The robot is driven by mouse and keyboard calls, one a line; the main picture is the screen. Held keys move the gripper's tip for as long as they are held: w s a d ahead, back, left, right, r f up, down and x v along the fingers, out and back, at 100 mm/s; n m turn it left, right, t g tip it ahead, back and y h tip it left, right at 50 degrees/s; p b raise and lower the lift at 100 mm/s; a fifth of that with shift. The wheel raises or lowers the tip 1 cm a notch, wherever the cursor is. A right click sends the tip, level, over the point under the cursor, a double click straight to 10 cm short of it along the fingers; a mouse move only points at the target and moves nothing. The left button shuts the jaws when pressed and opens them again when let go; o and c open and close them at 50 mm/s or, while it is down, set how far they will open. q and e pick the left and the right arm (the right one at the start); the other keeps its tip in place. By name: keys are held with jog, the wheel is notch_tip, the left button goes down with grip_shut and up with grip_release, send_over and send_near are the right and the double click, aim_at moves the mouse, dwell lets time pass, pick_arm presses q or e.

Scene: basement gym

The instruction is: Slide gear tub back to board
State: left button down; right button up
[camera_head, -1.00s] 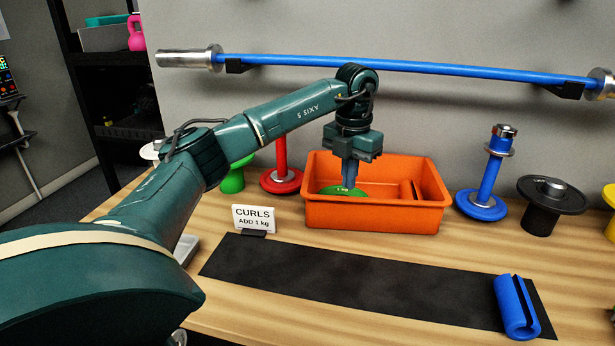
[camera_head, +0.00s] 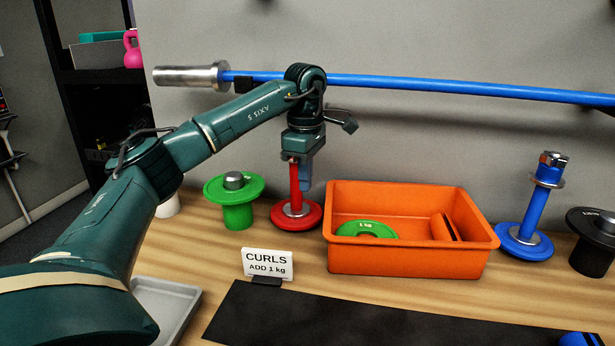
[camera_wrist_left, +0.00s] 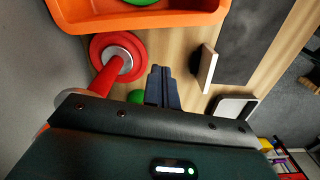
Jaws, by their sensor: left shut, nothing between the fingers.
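The gear tub is the orange tub (camera_head: 400,262), standing on the wooden bench with bare wood between it and the grey wall behind. A green 1 kg plate (camera_head: 365,229) and an orange roll-like piece (camera_head: 446,228) lie in it. My left gripper (camera_head: 305,186) is shut and empty, pointing down just left of the tub, apart from it, and partly covers the red post. In the left wrist view the shut fingers (camera_wrist_left: 162,84) point toward the bench beside the red base, and the tub's edge (camera_wrist_left: 140,22) shows at the top. My right gripper is not in view.
A red post on a round base (camera_head: 296,216) and a green stand (camera_head: 238,215) are left of the tub; a blue post (camera_head: 524,240) is right. A CURLS sign (camera_head: 267,263) and black mat (camera_head: 330,322) lie in front. A blue bar (camera_head: 430,86) hangs above.

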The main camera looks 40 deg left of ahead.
pick_arm(q)
jog(key=w+d+f, duration=0.1)
jog(key=d+f, duration=0.2)
jog(key=f, duration=0.4)
jog(key=shift+w+d+p, duration=0.15)
jog(key=shift+d+p, duration=0.2)
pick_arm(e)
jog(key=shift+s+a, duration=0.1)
pick_arm(q)
jog(key=shift+w+d+p, duration=0.2)
jog(key=shift+d, duration=0.4)
jog(key=shift+w+d+p, duration=0.15)
jog(key=shift+d+p, duration=0.05)
jog(key=shift+d, duration=0.35)
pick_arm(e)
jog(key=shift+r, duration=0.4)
pick_arm(q)
jog(key=shift+a, duration=0.1)
